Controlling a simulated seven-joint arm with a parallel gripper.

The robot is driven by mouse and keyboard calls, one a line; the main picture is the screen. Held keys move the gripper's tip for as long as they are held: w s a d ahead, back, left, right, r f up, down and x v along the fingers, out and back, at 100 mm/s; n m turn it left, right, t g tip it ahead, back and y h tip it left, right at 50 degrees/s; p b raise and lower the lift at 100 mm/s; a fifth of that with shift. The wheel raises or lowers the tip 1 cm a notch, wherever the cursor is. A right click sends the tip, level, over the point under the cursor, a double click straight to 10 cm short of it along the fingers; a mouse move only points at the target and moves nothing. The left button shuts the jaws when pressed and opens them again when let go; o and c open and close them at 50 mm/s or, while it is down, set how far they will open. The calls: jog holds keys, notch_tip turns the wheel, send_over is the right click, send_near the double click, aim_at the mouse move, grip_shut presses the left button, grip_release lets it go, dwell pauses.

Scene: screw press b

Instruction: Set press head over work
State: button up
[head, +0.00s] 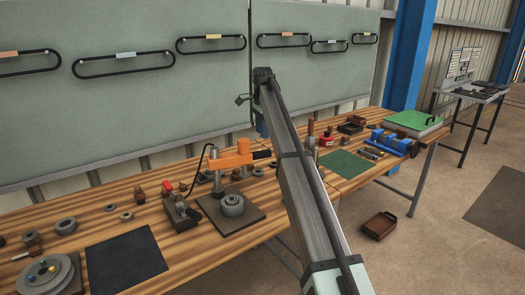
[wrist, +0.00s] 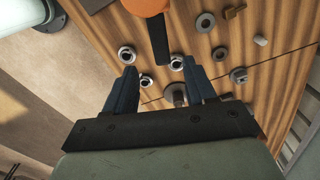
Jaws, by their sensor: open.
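The orange press head (head: 232,159) sits on an upright column (head: 217,182). Its black handle (head: 262,154) points right. The work, a grey round piece (head: 232,205), sits on the dark base plate (head: 251,219). The head's outer end appears to the right of and behind the work, not squarely above it. In the wrist view the orange head (wrist: 146,5) is at the top edge, with the black handle (wrist: 159,40) reaching down between my fingertips. My gripper (wrist: 160,72) is open, a finger on each side of the handle's end, without visible contact. My arm hides the gripper in the head view.
A dark vise-like tool with a red part (head: 180,208) stands left of the press. Several rings and small parts lie on the wooden bench (head: 185,252). A dark mat (head: 125,258) is front left. A green mat (head: 343,164) and blue tool (head: 388,142) are right.

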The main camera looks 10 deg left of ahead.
aim_at(262, 151)
notch_tip(262, 151, down, 9)
dwell(0.4)
grip_shut()
dwell(0.5)
